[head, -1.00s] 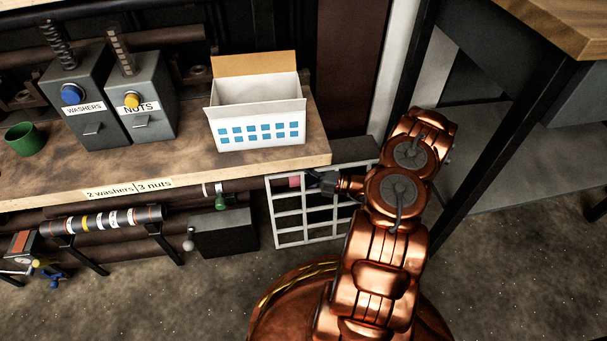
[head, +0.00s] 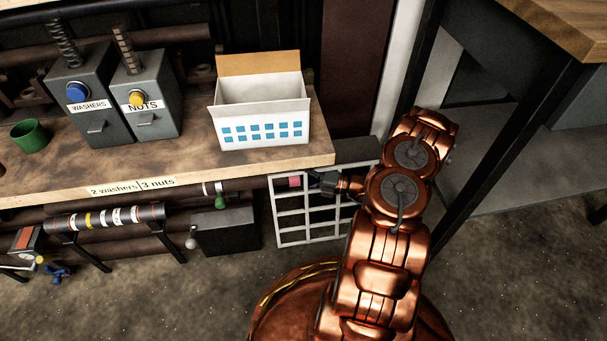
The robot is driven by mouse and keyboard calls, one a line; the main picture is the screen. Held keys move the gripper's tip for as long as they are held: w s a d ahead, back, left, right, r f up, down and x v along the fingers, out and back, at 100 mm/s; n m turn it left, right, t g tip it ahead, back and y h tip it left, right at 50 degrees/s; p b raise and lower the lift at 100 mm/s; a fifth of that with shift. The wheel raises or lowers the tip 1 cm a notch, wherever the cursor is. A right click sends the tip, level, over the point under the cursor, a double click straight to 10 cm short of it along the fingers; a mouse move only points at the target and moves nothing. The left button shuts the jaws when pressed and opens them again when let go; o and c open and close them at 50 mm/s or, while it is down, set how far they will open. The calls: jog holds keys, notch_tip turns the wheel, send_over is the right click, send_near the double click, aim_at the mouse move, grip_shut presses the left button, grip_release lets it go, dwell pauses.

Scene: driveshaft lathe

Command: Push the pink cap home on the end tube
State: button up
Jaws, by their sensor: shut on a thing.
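The small pink cap (head: 295,181) is at the tips of my gripper (head: 308,180), in front of the upper left of a pale grid rack. My gripper is shut on it and points left, just below the bench's front right corner. A dark brown tube (head: 180,191) runs level under the bench front, left of the cap, with a white ring on it. I cannot tell whether this is the end tube. The cap looks apart from this tube's visible part, but the view is too small to be certain.
The wooden bench (head: 200,166) holds a white open box (head: 262,118), the washers and nuts dispensers and a green cup (head: 30,136). A striped shaft (head: 105,217) lies on stands below. The grid rack (head: 292,221) is close to my arm. A dark table leg stands right.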

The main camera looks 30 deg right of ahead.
jog(key=shift+w+a, duration=0.15)
jog(key=shift+a, duration=0.3)
dwell(0.7)
jog(key=o, duration=0.9)
jog(key=v, duration=0.7)
jog(key=shift+s+d, duration=0.2)
jog(key=shift+s, duration=0.05)
jog(key=shift+w, duration=0.15)
